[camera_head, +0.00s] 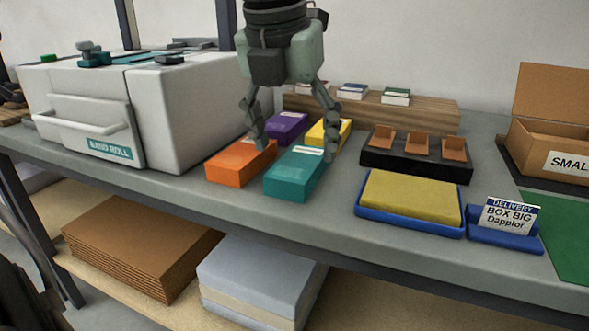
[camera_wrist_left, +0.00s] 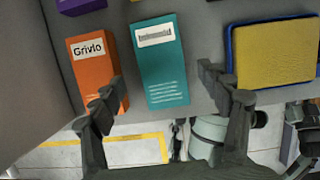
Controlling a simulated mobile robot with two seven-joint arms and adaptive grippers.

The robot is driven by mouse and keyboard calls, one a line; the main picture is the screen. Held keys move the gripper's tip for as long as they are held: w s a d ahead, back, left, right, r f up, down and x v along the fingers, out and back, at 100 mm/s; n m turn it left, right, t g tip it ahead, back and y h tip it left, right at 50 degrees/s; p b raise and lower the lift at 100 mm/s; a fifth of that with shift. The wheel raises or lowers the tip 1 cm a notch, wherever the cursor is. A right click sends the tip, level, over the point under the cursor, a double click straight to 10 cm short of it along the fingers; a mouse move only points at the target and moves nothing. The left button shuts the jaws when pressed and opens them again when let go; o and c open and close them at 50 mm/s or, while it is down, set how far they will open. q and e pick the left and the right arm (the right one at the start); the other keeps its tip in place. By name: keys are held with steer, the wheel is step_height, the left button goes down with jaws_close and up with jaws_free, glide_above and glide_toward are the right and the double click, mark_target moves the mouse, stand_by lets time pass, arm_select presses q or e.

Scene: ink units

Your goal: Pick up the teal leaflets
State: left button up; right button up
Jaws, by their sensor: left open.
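The teal leaflets (camera_head: 296,178) are a teal block with a white label, lying on the grey table between an orange block and the blue tray. They also show in the left wrist view (camera_wrist_left: 163,72), upper middle, between the two fingers. My left gripper (camera_head: 293,148) is open and empty, pointing down over the teal and orange blocks. In the left wrist view its fingers (camera_wrist_left: 170,106) spread to either side of the teal leaflets, one finger overlapping the orange block. Whether a finger touches anything I cannot tell.
The orange block (camera_head: 240,162) lies close left; purple (camera_head: 287,127) and yellow (camera_head: 333,130) blocks lie behind. A blue tray with a yellow pad (camera_head: 410,197) and a card holder (camera_head: 505,240) are right. A white machine (camera_head: 190,115) stands left. The table's front strip is clear.

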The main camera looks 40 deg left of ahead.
mark_target(299, 162)
arm_select(q)
steer(key=x, duration=0.3)
steer(key=shift+w+d+f, duration=0.1)
steer(key=shift+w+f, duration=0.1)
steer(key=shift+c, duration=0.3)
steer(key=c, duration=1.3)
steer(key=shift+r, duration=0.1)
